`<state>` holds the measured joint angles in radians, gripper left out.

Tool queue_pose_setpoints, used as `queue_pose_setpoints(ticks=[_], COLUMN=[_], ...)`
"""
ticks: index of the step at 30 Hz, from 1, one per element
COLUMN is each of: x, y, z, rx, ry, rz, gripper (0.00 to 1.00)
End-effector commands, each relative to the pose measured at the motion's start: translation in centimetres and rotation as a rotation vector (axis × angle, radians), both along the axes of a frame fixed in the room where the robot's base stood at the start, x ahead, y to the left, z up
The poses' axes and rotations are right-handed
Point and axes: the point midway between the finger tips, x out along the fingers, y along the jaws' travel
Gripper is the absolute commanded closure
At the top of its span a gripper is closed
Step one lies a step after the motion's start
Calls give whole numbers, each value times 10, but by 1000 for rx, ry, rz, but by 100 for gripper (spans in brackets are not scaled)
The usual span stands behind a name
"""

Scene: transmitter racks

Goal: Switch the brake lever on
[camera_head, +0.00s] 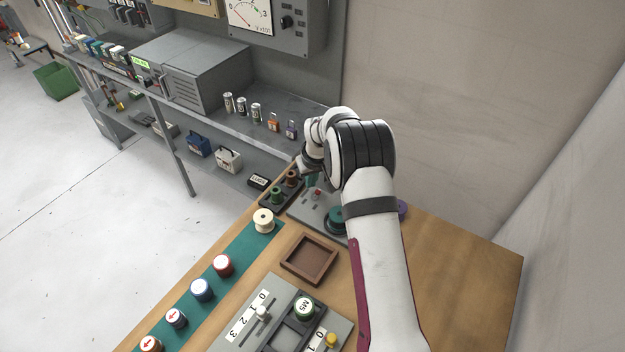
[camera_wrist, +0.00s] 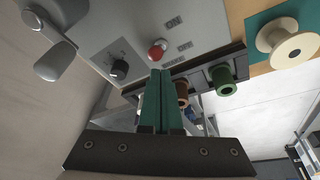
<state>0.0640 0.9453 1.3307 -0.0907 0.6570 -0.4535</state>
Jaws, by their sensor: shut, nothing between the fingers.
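My gripper (camera_wrist: 157,74) has two green fingers pressed together and empty. In the wrist view their tips are just below a round red knob (camera_wrist: 157,50) on a grey panel (camera_wrist: 140,30); whether they touch it I cannot tell. A grey lever-like handle (camera_wrist: 55,62) sticks out at that panel's upper left. In the head view the red knob (camera_head: 316,192) is on the grey panel (camera_head: 304,211) beyond my forearm, which hides part of the panel. My gripper (camera_head: 311,180) shows only in part there.
A black knob (camera_wrist: 119,69) is left of the red knob. Brown and green spools (camera_wrist: 222,80) stand in a dark holder beside the panel.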

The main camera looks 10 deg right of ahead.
Motion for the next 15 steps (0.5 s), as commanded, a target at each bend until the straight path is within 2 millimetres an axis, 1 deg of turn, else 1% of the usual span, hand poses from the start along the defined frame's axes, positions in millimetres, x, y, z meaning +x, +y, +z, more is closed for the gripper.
queue_pose_setpoints(ticks=[5, 8, 11, 12, 15], x=[4, 17, 36, 40, 26], y=[1, 3, 5, 5, -1], z=[1, 4, 8, 12, 31], rx=[0, 0, 0, 0, -1], ry=[0, -2, -3, -3, -2], rz=[0, 0, 1, 0, 0], gripper=[100, 100, 100, 100, 100])
